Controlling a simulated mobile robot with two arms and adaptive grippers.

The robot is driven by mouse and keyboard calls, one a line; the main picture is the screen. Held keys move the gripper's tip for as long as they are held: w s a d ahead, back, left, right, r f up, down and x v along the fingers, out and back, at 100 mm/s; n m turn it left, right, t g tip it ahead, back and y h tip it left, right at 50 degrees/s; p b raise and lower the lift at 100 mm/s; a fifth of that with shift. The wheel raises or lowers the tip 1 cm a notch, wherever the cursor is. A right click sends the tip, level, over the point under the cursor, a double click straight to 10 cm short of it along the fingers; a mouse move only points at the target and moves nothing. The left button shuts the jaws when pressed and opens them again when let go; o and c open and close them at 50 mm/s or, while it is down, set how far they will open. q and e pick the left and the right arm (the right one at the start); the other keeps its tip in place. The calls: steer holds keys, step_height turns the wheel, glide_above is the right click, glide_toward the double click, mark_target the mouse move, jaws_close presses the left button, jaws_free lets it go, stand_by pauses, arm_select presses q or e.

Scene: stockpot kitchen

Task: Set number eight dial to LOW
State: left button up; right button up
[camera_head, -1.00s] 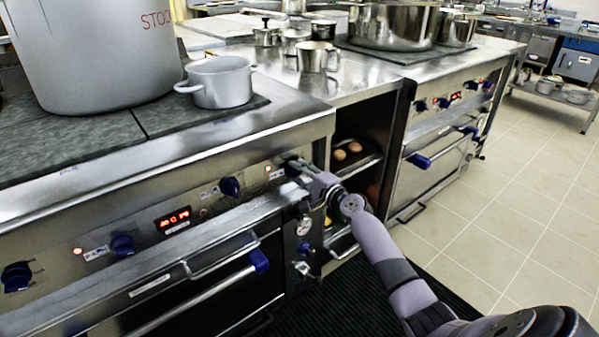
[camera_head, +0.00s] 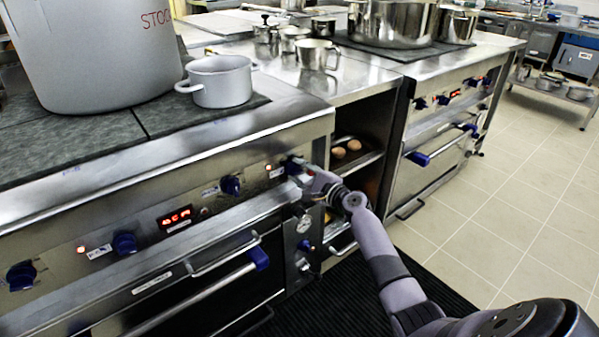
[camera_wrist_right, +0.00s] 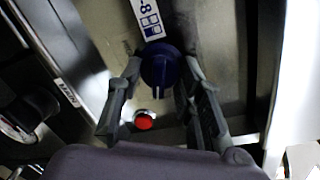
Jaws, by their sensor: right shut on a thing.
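The number eight dial (camera_wrist_right: 160,68) is a dark blue knob with a pale pointer line that points down in the right wrist view. A white label (camera_wrist_right: 148,18) with an 8 and small box symbols sits just above it there. My right gripper (camera_wrist_right: 160,85) has a finger on each side of the knob and is shut on it. In the head view the dial (camera_head: 291,166) shows at the right end of the near stove's front panel, partly hidden by my right gripper (camera_head: 302,168). My left gripper is not in view.
A lit red lamp (camera_wrist_right: 144,121) is close to the dial. More blue dials (camera_head: 230,185) line the panel, above an oven handle (camera_head: 200,292). A small white pot (camera_head: 222,85) stands on top.

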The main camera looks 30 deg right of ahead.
steer(key=o, duration=1.2)
steer(key=shift+s, duration=0.1)
steer(key=s, duration=0.4)
steer(key=s+d, duration=0.1)
steer(key=s, duration=0.6)
steer(key=shift+s+d+r, duration=0.15)
steer(key=shift+s+r, duration=0.2)
steer(key=shift+s, duration=0.05)
